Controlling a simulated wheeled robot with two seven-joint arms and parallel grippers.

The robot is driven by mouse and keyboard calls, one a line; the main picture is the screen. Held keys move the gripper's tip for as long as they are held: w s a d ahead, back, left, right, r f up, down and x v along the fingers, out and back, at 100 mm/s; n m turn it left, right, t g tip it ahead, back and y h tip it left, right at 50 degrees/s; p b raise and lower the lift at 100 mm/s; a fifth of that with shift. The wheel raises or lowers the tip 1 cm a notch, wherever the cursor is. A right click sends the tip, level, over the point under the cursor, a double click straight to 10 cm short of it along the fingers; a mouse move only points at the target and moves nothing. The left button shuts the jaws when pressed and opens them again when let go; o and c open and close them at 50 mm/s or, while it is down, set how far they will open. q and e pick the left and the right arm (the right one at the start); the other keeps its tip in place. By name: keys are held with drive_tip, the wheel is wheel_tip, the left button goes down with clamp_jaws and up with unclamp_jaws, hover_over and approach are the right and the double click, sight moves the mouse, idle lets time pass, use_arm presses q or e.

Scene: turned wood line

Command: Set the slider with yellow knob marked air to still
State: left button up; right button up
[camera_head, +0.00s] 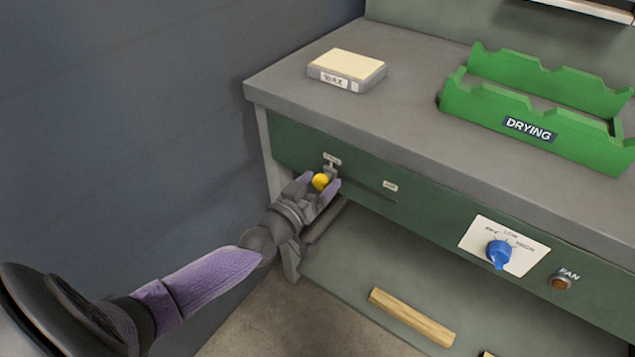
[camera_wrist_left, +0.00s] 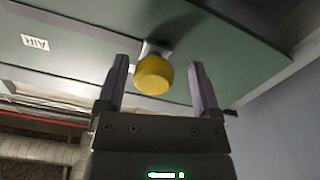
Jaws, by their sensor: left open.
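The slider's yellow knob (camera_head: 320,181) stands out from the green front panel of the bench, at the left end of a dark horizontal slot (camera_head: 375,191). In the left wrist view the knob (camera_wrist_left: 154,75) lies between the two fingers, with a gap on each side. My left gripper (camera_head: 319,184) is open around the knob and not closed on it. A small white label (camera_head: 390,186) sits right of the knob; in the wrist view a label (camera_wrist_left: 35,42) reads AIR. Another label (camera_head: 332,158) above the knob is too small to read. My right gripper is not in view.
A blue dial (camera_head: 499,254) and a round FAN button (camera_head: 561,283) are on the panel to the right. A WAX block (camera_head: 347,69) and a green DRYING rack (camera_head: 540,105) stand on the bench top. A wood strip (camera_head: 411,317) lies below. A dark wall (camera_head: 120,120) is at left.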

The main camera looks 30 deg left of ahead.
use_arm(q)
drive_tip(key=s+p, duration=0.3)
drive_tip(key=s, duration=0.7)
drive_tip(key=shift+a, duration=0.15)
